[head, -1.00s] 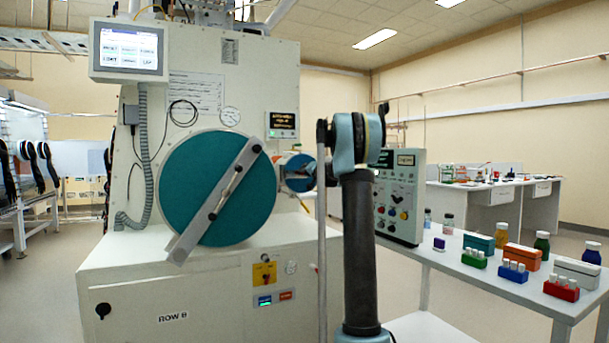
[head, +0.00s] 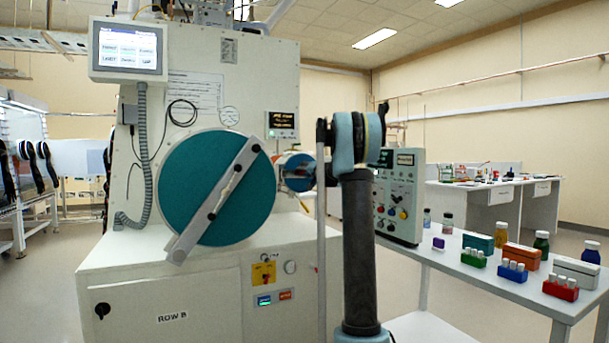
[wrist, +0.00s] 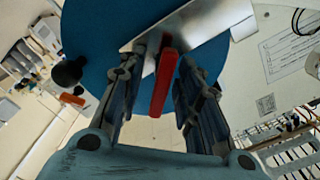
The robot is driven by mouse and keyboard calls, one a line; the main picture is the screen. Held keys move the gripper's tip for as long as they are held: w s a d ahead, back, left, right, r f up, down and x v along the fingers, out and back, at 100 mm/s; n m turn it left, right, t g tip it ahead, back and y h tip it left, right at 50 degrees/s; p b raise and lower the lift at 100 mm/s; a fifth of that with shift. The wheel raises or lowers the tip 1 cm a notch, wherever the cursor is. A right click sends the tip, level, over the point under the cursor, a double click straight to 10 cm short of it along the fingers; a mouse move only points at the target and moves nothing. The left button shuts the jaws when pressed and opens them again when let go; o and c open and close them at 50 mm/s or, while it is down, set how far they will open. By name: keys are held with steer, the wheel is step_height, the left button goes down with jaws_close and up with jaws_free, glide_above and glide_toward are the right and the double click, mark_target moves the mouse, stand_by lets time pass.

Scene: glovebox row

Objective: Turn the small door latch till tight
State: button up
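The small round door (head: 294,172) with a blue-teal face is right of the large door in the head view, partly hidden by my arm. In the wrist view the blue door face (wrist: 100,40) fills the upper part, with a metal bar (wrist: 205,28) across it. A red latch handle (wrist: 163,78) stands out from the bar. My gripper (wrist: 164,70) is open, with one finger on each side of the red handle. Gaps show between the handle and both fingers. In the head view the gripper's fingers are hidden behind my arm.
The large teal door (head: 217,188) with its diagonal metal bar is to the left on the glovebox. A control panel (head: 400,195) stands to the right of my arm. A white table (head: 480,262) holds bottles, boxes and tube racks. A black knob (wrist: 68,72) sits left of the fingers.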

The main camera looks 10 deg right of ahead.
steer(key=v, duration=1.1)
steer(key=shift+s, duration=0.35)
steer(key=shift+d, duration=0.1)
steer(key=s+a+f+n+g, duration=0.25)
steer(key=s+a+f, duration=0.3)
steer(key=s, duration=0.45)
steer(key=s+a+f+n+g+y, duration=0.1)
steer(key=s+a+f+g, duration=0.4)
steer(key=s, duration=0.6)
steer(key=s+a+f+n+g, duration=0.1)
steer(key=s+a+f+n, duration=0.15)
steer(key=s+f, duration=0.55)
steer(key=s+d+f+g+h, duration=0.3)
steer(key=s+f, duration=0.8)
steer(key=s, duration=0.5)
steer(key=s+d+f+g+h, duration=0.3)
steer(key=s+d+f, duration=0.2)
steer(key=s+f, duration=0.6)
steer(key=s, duration=0.5)
steer(key=shift+s+f+h, duration=0.15)
steer(key=shift+h, duration=0.15)
steer(key=shift+g, duration=0.25)
steer(key=shift+w+f, duration=0.2)
steer(key=shift+w, duration=0.25)
